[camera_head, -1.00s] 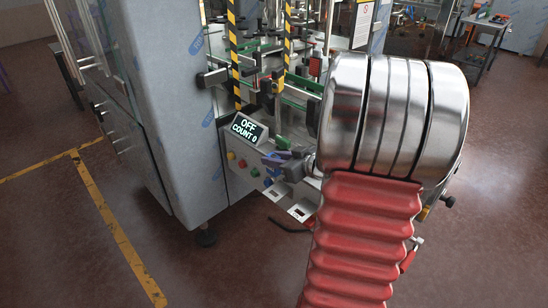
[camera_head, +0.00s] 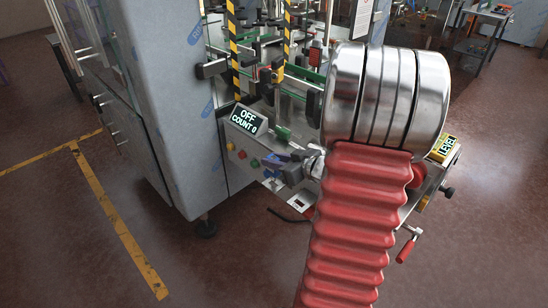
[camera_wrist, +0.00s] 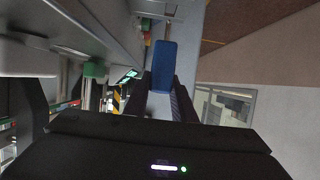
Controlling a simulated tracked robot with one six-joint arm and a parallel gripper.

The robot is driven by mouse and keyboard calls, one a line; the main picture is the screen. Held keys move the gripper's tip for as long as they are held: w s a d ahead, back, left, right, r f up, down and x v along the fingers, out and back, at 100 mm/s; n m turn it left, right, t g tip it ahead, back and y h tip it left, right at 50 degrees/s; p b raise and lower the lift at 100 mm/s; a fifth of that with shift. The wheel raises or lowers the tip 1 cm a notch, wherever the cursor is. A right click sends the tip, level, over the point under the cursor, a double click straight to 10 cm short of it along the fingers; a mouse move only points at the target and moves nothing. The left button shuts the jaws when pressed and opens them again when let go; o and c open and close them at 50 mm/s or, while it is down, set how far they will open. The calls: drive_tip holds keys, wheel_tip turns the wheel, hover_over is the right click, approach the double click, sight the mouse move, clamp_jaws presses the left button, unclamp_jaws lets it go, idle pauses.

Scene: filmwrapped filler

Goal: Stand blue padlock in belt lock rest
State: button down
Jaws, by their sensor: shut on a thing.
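The blue padlock (camera_wrist: 163,65) is held between the two dark fingers of my gripper (camera_wrist: 163,98) in the wrist view. Its blue body points away from the wrist, and its far end lies near a grey metal edge. In the head view, my gripper (camera_head: 285,164) is small and partly hidden by my arm. It is in front of the machine's button panel, below the display. A bit of blue (camera_head: 271,171) shows at its tip. I cannot make out the belt lock rest for certain in either view.
The machine's display (camera_head: 245,121) reads OFF and COUNT 0. Buttons (camera_head: 254,162) sit below it. The large grey cabinet (camera_head: 165,100) stands at left. A yellow LEVEL sign (camera_head: 444,148) and a red-handled crank (camera_head: 406,248) are at right. Open floor lies in front.

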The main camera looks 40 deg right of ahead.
sight(278, 174)
drive_tip(key=shift+f, duration=2.2)
drive_tip(key=shift+f, duration=0.4)
drive_tip(key=c, duration=1.4)
unclamp_jaws()
drive_tip(key=v, duration=1.3)
drive_tip(key=shift+s, duration=0.4)
drive_tip(key=shift+w+r, duration=0.1)
drive_tip(key=shift+r, duration=0.05)
